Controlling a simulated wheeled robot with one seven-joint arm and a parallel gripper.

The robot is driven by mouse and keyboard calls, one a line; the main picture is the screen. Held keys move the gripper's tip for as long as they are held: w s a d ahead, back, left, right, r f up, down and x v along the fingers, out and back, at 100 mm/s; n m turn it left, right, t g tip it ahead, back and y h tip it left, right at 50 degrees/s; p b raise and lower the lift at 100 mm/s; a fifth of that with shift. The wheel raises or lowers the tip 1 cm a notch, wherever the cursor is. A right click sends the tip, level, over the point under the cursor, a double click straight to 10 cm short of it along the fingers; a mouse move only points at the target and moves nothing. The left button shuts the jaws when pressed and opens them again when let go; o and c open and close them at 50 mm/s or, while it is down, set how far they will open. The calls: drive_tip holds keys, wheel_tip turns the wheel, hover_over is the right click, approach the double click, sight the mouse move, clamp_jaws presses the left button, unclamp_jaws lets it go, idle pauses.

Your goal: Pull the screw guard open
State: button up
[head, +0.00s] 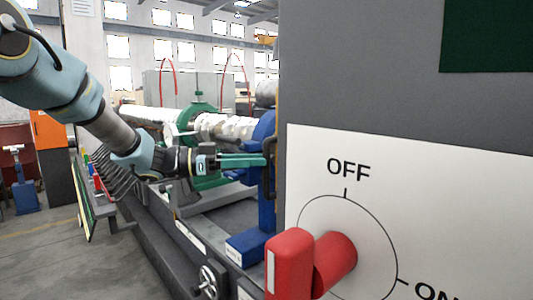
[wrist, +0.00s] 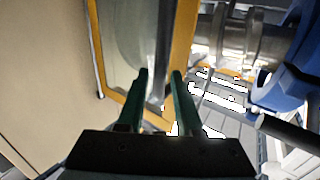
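The screw guard (wrist: 186,40) shows in the wrist view as an orange-yellow frame around a clear pane. In the head view it is mostly hidden behind the grey cabinet. A dark curved handle (head: 268,150) shows at the cabinet's left edge. My gripper (head: 264,158) reaches right, its green fingertips close by the handle; I cannot tell whether they touch it. In the wrist view my gripper (wrist: 160,72) has its two fingers apart, in front of the guard's frame and pane. I see nothing clearly held between them.
A grey cabinet with a white panel (head: 430,190) and a red knob (head: 335,262) fills the right foreground. Behind my gripper are a machine with a large pale screw (head: 225,127), a green ring support and blue supports (head: 247,248). Open floor lies at the left.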

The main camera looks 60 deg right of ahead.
drive_tip(key=shift+p+x, duration=0.4)
drive_tip(key=shift+x, duration=1.3)
clamp_jaws()
